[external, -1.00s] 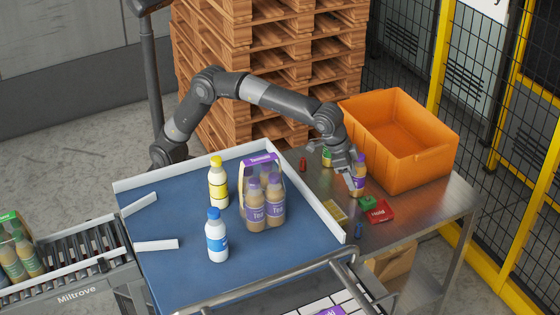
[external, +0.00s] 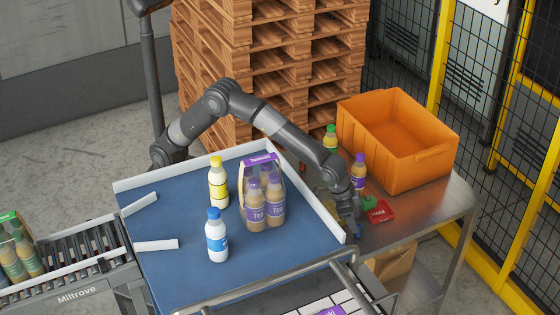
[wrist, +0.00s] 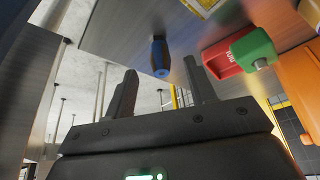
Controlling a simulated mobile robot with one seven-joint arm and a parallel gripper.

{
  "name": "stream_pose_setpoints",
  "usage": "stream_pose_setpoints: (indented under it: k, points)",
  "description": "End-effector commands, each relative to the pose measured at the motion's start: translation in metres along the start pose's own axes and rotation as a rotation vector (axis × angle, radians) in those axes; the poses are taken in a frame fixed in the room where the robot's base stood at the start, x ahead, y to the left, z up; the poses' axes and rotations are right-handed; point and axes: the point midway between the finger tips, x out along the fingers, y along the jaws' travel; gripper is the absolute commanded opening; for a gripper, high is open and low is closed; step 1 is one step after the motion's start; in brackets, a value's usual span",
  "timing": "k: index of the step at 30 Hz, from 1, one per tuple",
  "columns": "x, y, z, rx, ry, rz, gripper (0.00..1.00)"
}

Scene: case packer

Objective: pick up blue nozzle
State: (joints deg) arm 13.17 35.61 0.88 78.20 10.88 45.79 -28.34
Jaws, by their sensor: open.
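The blue nozzle (wrist: 160,57) shows in the wrist view as a small dark-blue rounded piece on the steel table, just beyond the fingertips and roughly in line with the gap between them. My gripper (wrist: 160,82) is open and empty, with a finger on each side of that gap. In the external view my gripper (external: 347,226) is low over the table's near left part, beside the blue tray table's right edge. There the gripper largely hides the nozzle.
A red box (external: 381,211) and a green piece (external: 368,202) lie close to the right of my gripper. A purple-capped bottle (external: 359,172) and a green-capped bottle (external: 330,138) stand behind. An orange crate (external: 432,152) fills the table's back right. The blue tray table's raised rim (external: 325,217) is close on the left.

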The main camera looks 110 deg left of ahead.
Motion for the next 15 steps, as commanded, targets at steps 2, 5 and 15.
stream_pose_setpoints:
  k: [2,5,15]
  points:
    - [0.005,0.0,0.0,0.0,0.0,0.0,0.51]
    - [0.014,0.0,-0.001,0.0,0.001,0.0,0.51]
    - [0.055,0.0,-0.002,-0.001,0.001,0.0,0.51]
